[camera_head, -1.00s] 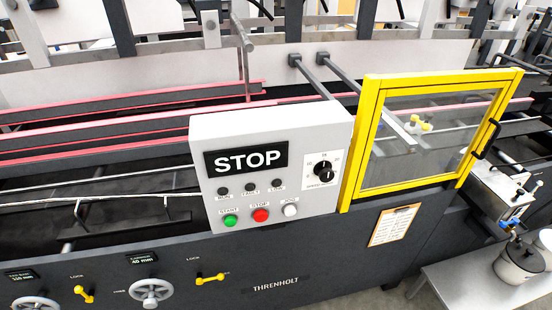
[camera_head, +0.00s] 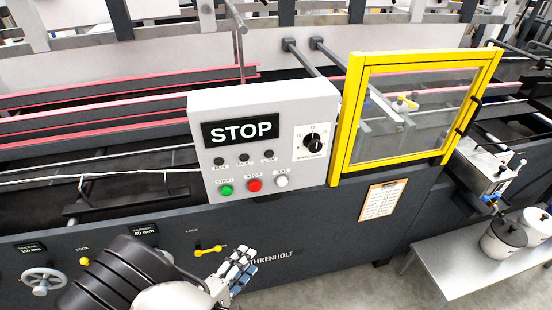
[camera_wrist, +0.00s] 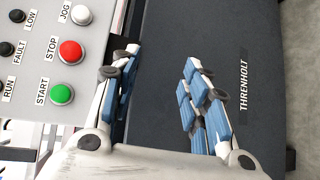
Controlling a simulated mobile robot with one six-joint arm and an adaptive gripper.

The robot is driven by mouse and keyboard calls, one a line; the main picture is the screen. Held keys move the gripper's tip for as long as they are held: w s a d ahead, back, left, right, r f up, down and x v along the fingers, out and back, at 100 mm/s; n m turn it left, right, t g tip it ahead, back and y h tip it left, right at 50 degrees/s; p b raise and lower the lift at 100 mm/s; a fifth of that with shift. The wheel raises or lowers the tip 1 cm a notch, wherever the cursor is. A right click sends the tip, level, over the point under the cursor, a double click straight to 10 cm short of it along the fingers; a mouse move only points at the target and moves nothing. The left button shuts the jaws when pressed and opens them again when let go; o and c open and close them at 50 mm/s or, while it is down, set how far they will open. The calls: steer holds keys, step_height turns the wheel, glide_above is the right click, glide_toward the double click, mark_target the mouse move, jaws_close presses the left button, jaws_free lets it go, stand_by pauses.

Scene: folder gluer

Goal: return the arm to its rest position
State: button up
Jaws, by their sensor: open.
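My gripper (camera_head: 238,270) shows at the bottom of the head view, with my dark arm link behind it to the left. It is in front of the machine's dark lower panel, below the control box (camera_head: 262,105). In the wrist view my gripper (camera_wrist: 160,85) has its two blue-padded fingers apart, with only the dark panel (camera_wrist: 165,40) between them. It is open and holds nothing. The control box stands beside the fingers, at the left of the wrist view.
The box has a STOP display (camera_head: 240,131), a green button (camera_head: 226,190), a red button (camera_head: 255,185) and a dial (camera_head: 313,142). A yellow-framed guard (camera_head: 345,120) is to the right. A side table (camera_head: 450,262) carries pots (camera_head: 503,240). Handwheels and yellow levers (camera_head: 208,250) line the lower panel.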

steer(key=s+d+r+m+g+h, duration=0.15)
steer(key=d+r+m+g, duration=0.3)
steer(key=d+r, duration=0.45)
steer(key=s+d+r+m+g, duration=0.2)
steer(key=d+r+m+g, duration=0.3)
steer(key=d+r, duration=0.4)
steer(key=s+d+r+m+t+y, duration=0.1)
steer(key=s+d+r+m+y, duration=0.3)
steer(key=s+r+y, duration=0.5)
steer(key=shift+s+d+r, duration=0.15)
steer(key=shift+s+d, duration=0.25)
steer(key=shift+s, duration=1.25)
steer(key=shift+y, duration=0.25)
steer(key=shift+c, duration=0.2)
